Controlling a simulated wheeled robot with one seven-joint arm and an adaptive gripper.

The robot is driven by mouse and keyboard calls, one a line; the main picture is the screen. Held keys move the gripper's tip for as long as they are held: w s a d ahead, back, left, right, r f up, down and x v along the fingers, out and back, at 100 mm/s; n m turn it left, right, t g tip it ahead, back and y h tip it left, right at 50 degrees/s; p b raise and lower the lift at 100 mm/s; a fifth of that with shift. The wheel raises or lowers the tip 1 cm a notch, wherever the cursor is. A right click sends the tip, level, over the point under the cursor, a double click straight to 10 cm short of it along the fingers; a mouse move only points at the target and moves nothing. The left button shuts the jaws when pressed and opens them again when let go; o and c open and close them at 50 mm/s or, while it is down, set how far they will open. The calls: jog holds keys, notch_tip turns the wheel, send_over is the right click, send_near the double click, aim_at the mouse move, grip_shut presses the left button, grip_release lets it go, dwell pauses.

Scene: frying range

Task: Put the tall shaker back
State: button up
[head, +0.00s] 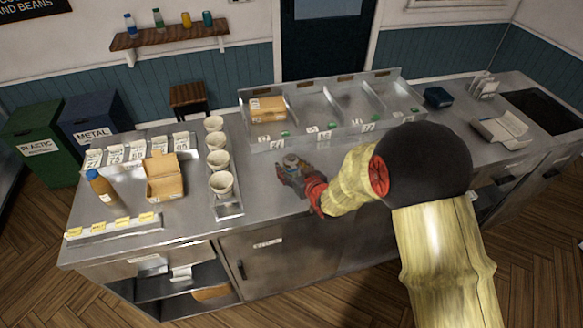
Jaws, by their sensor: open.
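My gripper (290,173) is low over the steel counter, between the row of cups and the divided steel unit. Its jaws are open. A small grey, round-topped object (291,160) shows right at the fingertips. It looks like a metal shaker, but it is too small and too covered by the fingers to tell if it is the tall one. I cannot tell whether the fingers touch it. No other shaker can be made out clearly.
Several paper cups (221,184) stand in a steel holder left of my gripper. A cardboard box (165,183) and a brown bottle (102,187) are further left. The divided steel unit (325,138) stands behind. Bare counter (262,190) lies around my gripper.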

jog(key=shift+r, duration=0.1)
jog(key=shift+s+r, duration=0.1)
jog(key=shift+r, duration=0.05)
jog(key=p+v, duration=0.1)
jog(key=v, duration=1.1)
jog(key=s+d+r+m+g+h, duration=0.25)
jog(key=s+d+r+h, duration=0.35)
jog(key=d+r, duration=0.65)
jog(key=s+d+r+m+g, duration=0.1)
jog(key=s+r+g, duration=0.1)
jog(key=s, duration=0.8)
jog(key=s+d+r+m+g, duration=0.1)
jog(key=s+r, duration=0.3)
jog(key=s, duration=0.7)
jog(key=shift+s+d+g, duration=0.2)
jog(key=shift+s+g, duration=0.15)
jog(key=shift+g, duration=0.2)
jog(key=shift+r, duration=0.1)
